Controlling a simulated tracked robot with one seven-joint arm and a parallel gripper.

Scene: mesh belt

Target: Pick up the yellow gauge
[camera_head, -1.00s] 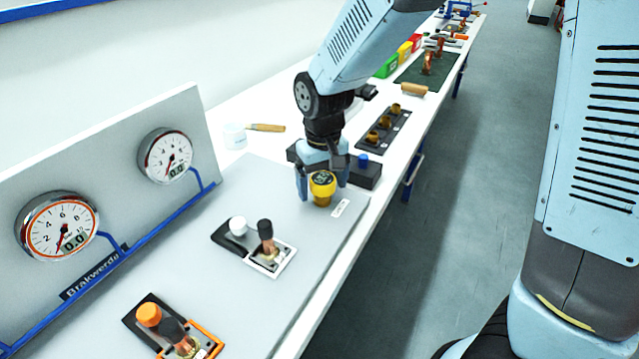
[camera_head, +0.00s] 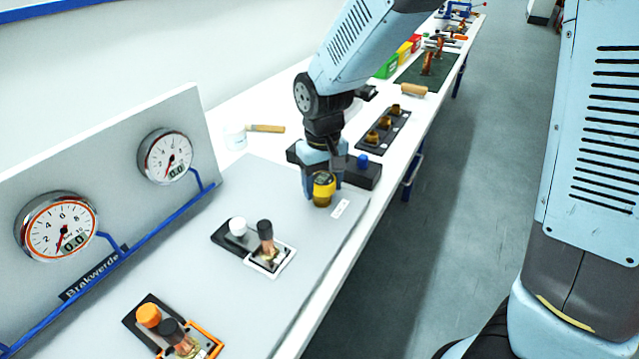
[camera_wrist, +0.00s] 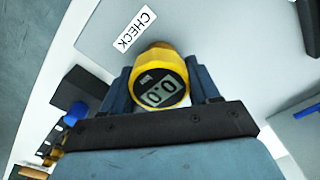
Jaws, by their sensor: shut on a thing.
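The yellow gauge (camera_head: 323,192) stands on the grey board (camera_head: 225,206) near its right edge, beside a small white label. In the wrist view the gauge (camera_wrist: 160,82) has a yellow rim and a dark face with a digital display. My gripper (camera_head: 322,182) is shut on the gauge, with one finger on each side of it. The fingers (camera_wrist: 161,88) also show on both sides of it in the wrist view. I cannot tell whether its base touches the board.
A black block with a blue knob (camera_head: 362,161) lies just behind my gripper. A valve with a black handle (camera_head: 265,232) and one with an orange cap (camera_head: 148,315) are nearer. Two round dials (camera_head: 58,226) hang on the upright panel at left.

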